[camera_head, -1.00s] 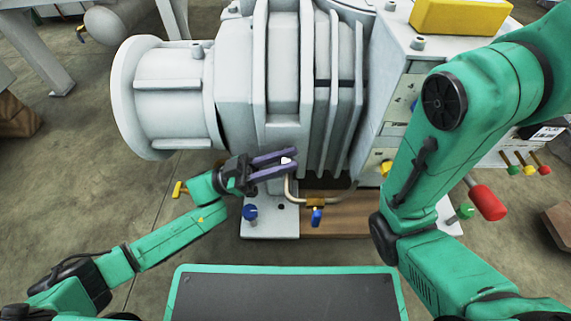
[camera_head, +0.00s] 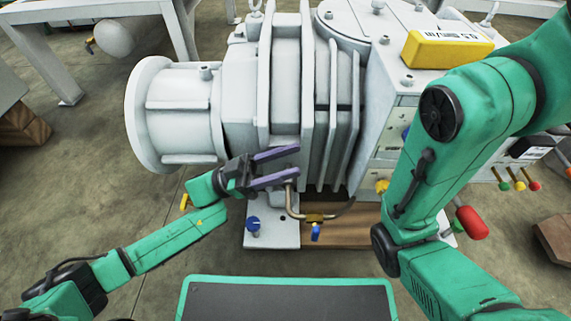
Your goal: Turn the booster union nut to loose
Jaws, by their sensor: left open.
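My left gripper (camera_head: 297,162) is open in front of the lower side of the grey pump body (camera_head: 285,80). Its two purple fingers point right with a gap between them. A thin bent pipe (camera_head: 290,202) rises from a brass fitting (camera_head: 314,218) to just below the lower finger. The booster union nut is not clearly visible; the pipe's upper end is small and partly hidden by that finger. I cannot tell whether the finger touches it. My right arm crosses the right side, but its gripper is out of view.
A blue knob (camera_head: 253,224) and a blue valve handle (camera_head: 315,232) stand by the base. A red-handled part (camera_head: 471,222) is at the right beyond my right arm. A yellow block (camera_head: 446,49) lies on the cabinet. Floor is open at the left.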

